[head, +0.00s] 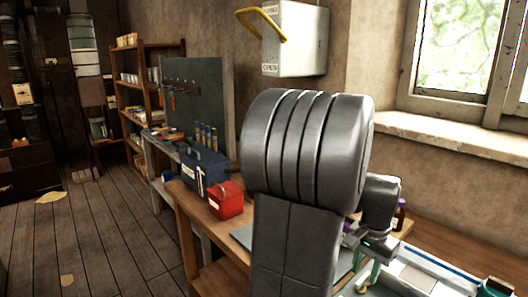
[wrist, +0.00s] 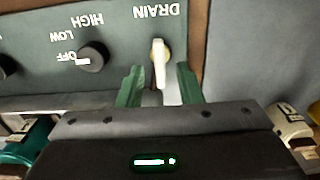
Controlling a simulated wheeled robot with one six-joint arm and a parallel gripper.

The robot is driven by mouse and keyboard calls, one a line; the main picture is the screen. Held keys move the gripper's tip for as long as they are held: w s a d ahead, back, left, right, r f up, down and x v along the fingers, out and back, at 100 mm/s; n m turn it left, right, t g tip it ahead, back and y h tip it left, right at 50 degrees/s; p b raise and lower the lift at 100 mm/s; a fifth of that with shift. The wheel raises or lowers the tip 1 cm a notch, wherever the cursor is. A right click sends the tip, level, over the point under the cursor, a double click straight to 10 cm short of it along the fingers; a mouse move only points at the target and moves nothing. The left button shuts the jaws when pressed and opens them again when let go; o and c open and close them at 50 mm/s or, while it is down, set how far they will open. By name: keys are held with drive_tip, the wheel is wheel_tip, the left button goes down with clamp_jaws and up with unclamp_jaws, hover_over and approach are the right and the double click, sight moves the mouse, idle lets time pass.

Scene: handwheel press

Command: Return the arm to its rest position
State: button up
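My arm (head: 300,150) fills the middle of the head view, large and grey, and hides much of the bench behind it. My gripper is at the lower right of that view, small and partly hidden. In the wrist view my gripper (wrist: 159,82) has its two green fingers apart, with a clear gap between them. A white lever (wrist: 160,62) under the word DRAIN shows at the gap, its lower end between the fingertips. I see no finger touching it. The lever sits on a grey-green panel (wrist: 120,60).
The panel also has a black knob (wrist: 92,57) marked OFF, LOW and HIGH. A red box (head: 226,201), a blue toolbox (head: 200,170) and a wall box (head: 295,40) with a yellow handle stand nearby.

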drive_tip(key=shift+f, duration=0.85)
drive_tip(key=shift+r, duration=0.1)
wheel_tip(320, 180, up, 14)
wheel_tip(320, 180, down, 14)
drive_tip(key=shift+f, duration=0.2)
drive_tip(key=m+b, duration=0.2)
drive_tip(key=m, duration=0.2)
drive_tip(key=shift+r+m, duration=0.1)
drive_tip(key=shift+m, duration=0.3)
drive_tip(key=m+b, duration=0.3)
drive_tip(key=m, duration=0.1)
drive_tip(key=shift+m, duration=0.3)
wheel_tip(320, 180, up, 13)
drive_tip(key=p, duration=0.2)
